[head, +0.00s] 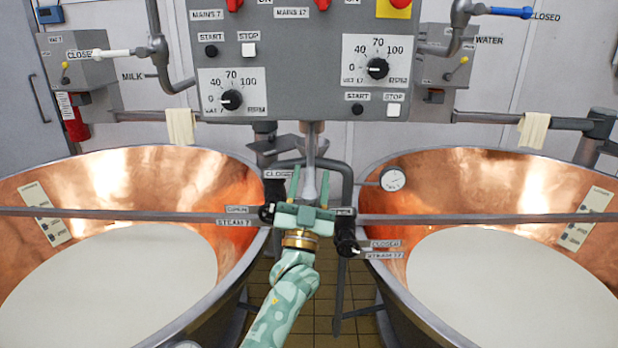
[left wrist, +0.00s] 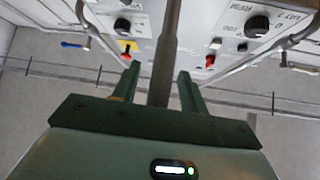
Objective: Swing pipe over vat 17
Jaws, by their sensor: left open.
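A grey pipe (head: 310,150) hangs down below the control panel, between the two vats and over neither. It also shows in the left wrist view (left wrist: 166,50), running between the fingers. My left gripper (head: 309,184) is open, with one finger on each side of the pipe's lower part; I cannot tell whether they touch it. The fingers also show in the left wrist view (left wrist: 157,82). The right copper vat (head: 470,180), labelled 17 at its steam valve, holds white liquid. My right gripper is not in view.
The left copper vat (head: 150,180) also holds white liquid. The control panel (head: 300,70) hangs close above my gripper. Steam valves with black handles (head: 346,240) sit beside it. Rails (head: 480,218) cross in front of both vats. A gauge (head: 393,179) sits on the right vat's rim.

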